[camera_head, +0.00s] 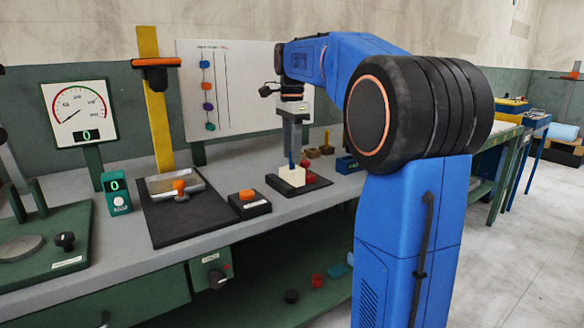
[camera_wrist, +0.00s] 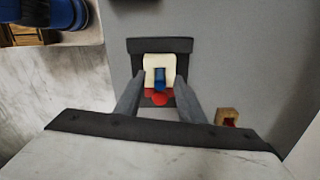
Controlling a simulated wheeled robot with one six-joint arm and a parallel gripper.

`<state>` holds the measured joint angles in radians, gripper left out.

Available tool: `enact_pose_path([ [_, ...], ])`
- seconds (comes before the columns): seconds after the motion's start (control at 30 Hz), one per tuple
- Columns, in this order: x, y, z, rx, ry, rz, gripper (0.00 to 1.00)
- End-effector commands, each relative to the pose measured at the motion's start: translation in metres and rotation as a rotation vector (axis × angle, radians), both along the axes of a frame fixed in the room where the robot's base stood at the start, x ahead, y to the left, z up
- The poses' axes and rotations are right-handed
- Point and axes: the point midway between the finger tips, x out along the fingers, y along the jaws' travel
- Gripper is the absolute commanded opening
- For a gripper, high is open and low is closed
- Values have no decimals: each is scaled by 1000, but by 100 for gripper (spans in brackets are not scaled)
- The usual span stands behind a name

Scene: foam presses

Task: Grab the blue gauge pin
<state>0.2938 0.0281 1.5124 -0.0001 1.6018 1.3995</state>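The blue gauge pin (camera_wrist: 160,78) stands in a cream-white block (camera_wrist: 151,61) on a black base (camera_wrist: 180,45). In the head view a thin bit of the blue pin (camera_head: 291,161) shows above the white block (camera_head: 293,176), on the black base (camera_head: 286,188). My gripper (camera_head: 292,152) points down right above the block. In the wrist view my gripper's fingers (camera_wrist: 160,84) are apart, one to each side of the pin, with gaps between them and it. The fingers hold nothing. How far the tips reach down beside the pin is hard to tell.
A red knob (camera_head: 308,177) sits close beside the block. Small wooden blocks (camera_head: 313,153) and a blue bin (camera_head: 346,164) stand to the right. A black box with an orange button (camera_head: 247,198) and a press with a yellow post (camera_head: 156,110) stand to the left.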

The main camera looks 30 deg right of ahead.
Motion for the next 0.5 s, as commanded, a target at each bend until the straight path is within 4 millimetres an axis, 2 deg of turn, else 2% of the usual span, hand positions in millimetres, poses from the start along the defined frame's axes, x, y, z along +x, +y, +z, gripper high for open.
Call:
enact_pose_path([
  [0.2,0,0,-22,0,0,0,36],
  [0.47,0,-1,-24,0,0,0,36],
  [0.5,0,-1,-24,0,0,0,31],
])
